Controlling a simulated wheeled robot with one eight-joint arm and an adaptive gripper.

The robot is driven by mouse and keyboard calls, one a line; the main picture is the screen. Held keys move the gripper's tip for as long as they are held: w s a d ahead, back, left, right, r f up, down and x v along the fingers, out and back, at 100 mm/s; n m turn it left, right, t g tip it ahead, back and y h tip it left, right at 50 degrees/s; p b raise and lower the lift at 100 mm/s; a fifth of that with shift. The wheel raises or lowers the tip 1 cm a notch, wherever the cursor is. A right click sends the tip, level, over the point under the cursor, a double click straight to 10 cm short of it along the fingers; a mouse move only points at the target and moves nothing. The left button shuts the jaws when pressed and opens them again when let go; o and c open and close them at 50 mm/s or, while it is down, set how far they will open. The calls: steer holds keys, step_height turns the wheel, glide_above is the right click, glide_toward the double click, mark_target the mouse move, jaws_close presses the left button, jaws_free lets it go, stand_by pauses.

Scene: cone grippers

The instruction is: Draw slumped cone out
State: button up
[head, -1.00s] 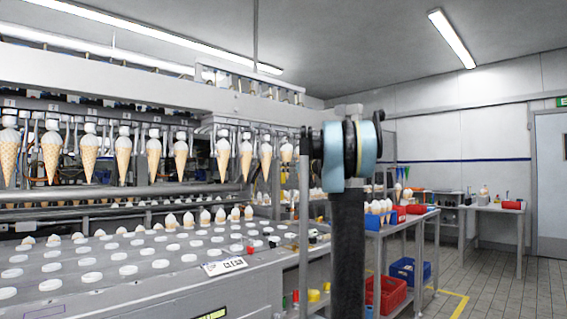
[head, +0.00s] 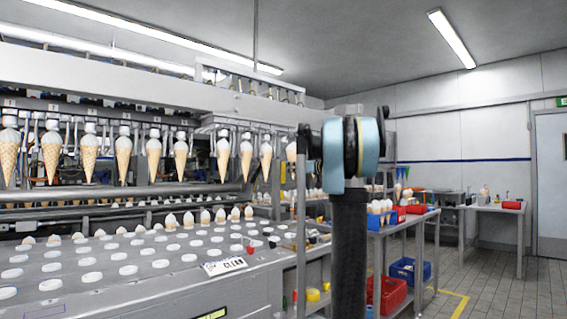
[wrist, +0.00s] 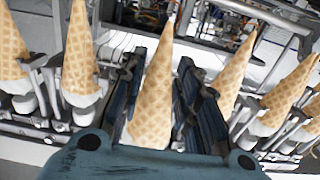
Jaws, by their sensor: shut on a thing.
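Wafer cones topped with white hang point-down in a row under the machine, as the head view shows with one cone (head: 153,160) near the middle. In the wrist view the row appears with tips up. My gripper (wrist: 161,62) has its two dark fingers on either side of one wafer cone (wrist: 156,92), and is shut on it. In the head view my arm hides the gripper.
Neighbouring cones hang close on the left (wrist: 80,58) and right (wrist: 236,72) of my gripper. A machine deck (head: 150,272) with round white discs and small cream-topped pieces lies below the row. A side table (head: 405,222) stands right of my arm, with open floor beyond.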

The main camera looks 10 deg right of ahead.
steer(key=shift+v, duration=1.15)
